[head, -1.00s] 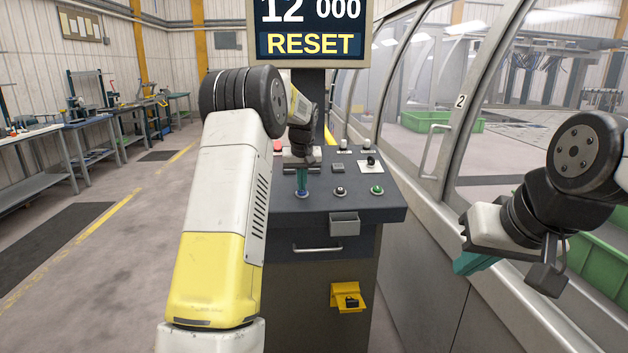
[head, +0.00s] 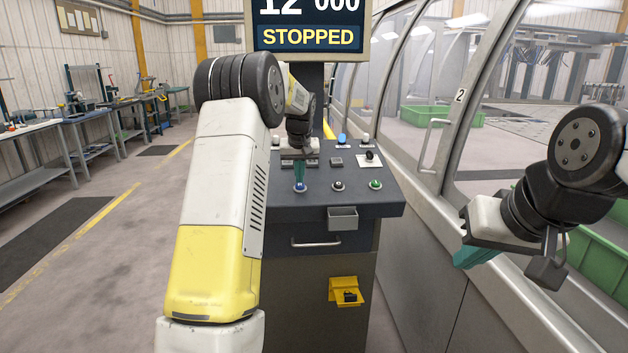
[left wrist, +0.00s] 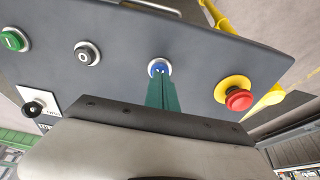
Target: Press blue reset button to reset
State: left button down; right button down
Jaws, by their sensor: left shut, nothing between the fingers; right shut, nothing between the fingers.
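The blue reset button (head: 300,188) is at the left of the front row on the dark control panel (head: 318,206). It also shows in the left wrist view (left wrist: 158,66), partly covered by green fingertips. My left gripper (head: 300,182) is shut and empty, its fingers pointing down at the button. The tips are at the button; I cannot tell whether they press it. The screen (head: 310,38) above reads STOPPED. A blue lamp (head: 342,138) shows at the back of the panel. My right gripper (head: 474,258) is shut and empty, away at the right.
A black button (head: 337,186) and a green button (head: 375,184) stand to the right of the blue one. A red mushroom button (left wrist: 238,99) on a yellow base is close to the left gripper. The glazed machine enclosure (head: 440,140) stands along the right.

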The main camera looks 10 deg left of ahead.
pick_arm(q)
jog(key=v, duration=1.1)
jog(key=shift+r, duration=0.5)
jog(key=shift+w, duration=0.1)
jog(key=s+d+r+m+t+h, duration=0.1)
jog(key=s+d, duration=0.2)
jog(key=s, duration=1.1)
jog(key=s+d+m+t+h, duration=0.1)
jog(key=s+d+m+h, duration=0.1)
jog(key=s, duration=1.3)
jog(key=s+d+f, duration=0.2)
jog(key=s+f, duration=0.3)
jog(key=s, duration=0.4)
jog(key=shift+s+d+m, duration=0.2)
jog(key=shift+m, duration=0.2)
